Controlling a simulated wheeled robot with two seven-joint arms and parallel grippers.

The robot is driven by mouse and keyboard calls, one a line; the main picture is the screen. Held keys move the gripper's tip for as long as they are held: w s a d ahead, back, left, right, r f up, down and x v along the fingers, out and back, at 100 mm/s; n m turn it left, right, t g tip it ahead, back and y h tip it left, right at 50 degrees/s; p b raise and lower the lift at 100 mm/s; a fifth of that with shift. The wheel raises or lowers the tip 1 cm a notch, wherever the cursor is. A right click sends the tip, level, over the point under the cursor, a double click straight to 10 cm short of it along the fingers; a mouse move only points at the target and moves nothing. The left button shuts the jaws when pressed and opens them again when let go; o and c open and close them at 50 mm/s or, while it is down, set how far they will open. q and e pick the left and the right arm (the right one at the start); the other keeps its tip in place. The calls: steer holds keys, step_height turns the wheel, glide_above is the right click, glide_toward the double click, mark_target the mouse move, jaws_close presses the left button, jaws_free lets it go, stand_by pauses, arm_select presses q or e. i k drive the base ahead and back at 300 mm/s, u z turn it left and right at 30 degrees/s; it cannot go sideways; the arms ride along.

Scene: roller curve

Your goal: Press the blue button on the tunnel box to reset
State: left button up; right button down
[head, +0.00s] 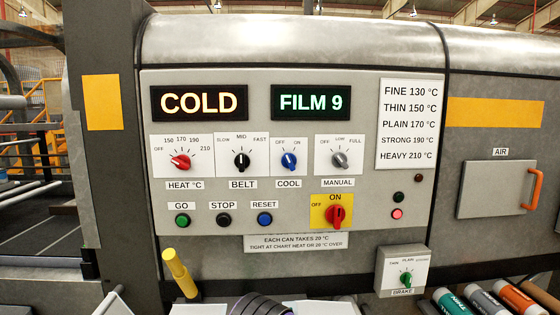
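The blue button (264,219) sits under the RESET label on the grey control panel (230,264) of the tunnel box. It is round with a dark rim, and nothing covers it. To its left are the black STOP button (223,220) and the green GO button (182,221). The left display (199,103) reads COLD and the right display (310,102) reads FILM 9. Neither gripper can be made out in the head view. Pale and dark parts at the bottom edge are cut off, and I cannot tell what they are.
A red rotary switch (337,216) on a yellow plate points to ON, right of the blue button. Dials for heat, belt, cool and manual sit above. A yellow handle (177,268) rises at lower left. A brake box (403,271) and several rolls lie at lower right.

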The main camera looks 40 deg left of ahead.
mark_target(264, 219)
steer(key=u, duration=1.05)
